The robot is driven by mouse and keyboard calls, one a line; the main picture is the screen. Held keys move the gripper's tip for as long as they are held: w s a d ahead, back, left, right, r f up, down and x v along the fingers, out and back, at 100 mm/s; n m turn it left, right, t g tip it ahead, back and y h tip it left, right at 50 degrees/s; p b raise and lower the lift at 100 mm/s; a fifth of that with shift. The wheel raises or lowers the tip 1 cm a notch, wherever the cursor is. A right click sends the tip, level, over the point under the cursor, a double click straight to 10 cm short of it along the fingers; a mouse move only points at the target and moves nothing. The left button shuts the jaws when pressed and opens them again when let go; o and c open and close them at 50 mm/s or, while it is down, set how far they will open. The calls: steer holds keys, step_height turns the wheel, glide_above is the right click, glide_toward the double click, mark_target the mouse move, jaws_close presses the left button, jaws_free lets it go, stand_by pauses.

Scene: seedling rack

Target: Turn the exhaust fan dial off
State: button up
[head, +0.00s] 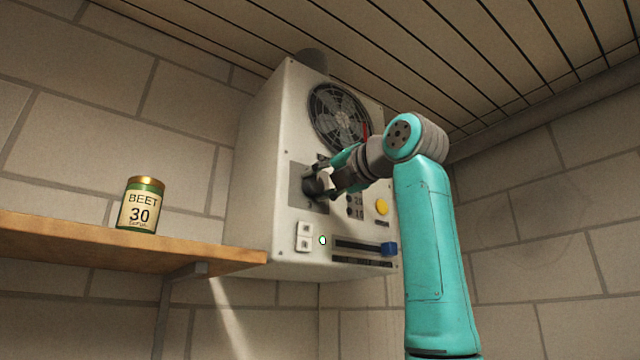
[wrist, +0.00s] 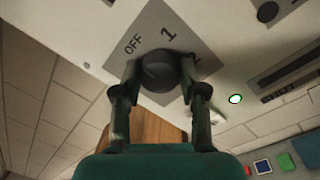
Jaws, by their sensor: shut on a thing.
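The exhaust fan dial (wrist: 157,76) is a dark round knob on a grey square plate (wrist: 196,48) marked OFF, 1 and 2. The plate (head: 296,186) sits on the front of a pale control box (head: 262,180), below the fan (head: 340,117). My gripper (wrist: 158,70) has one finger on each side of the dial and is shut on it. In the head view my gripper (head: 318,184) covers the dial. I cannot tell clearly which mark the dial points to.
A wooden shelf (head: 60,238) at left bears a BEET can (head: 142,207). The slatted ceiling (head: 480,50) is close above the box.

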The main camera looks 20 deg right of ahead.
steer(key=shift+f, duration=0.1)
stand_by(0.3)
steer(key=o, duration=1.2)
steer(key=shift+c, duration=0.2)
steer(key=shift+s, duration=0.1)
steer(key=shift+s+d, duration=0.2)
steer(key=shift+s, duration=0.05)
steer(key=v, duration=1.1)
steer(key=shift+s, duration=0.1)
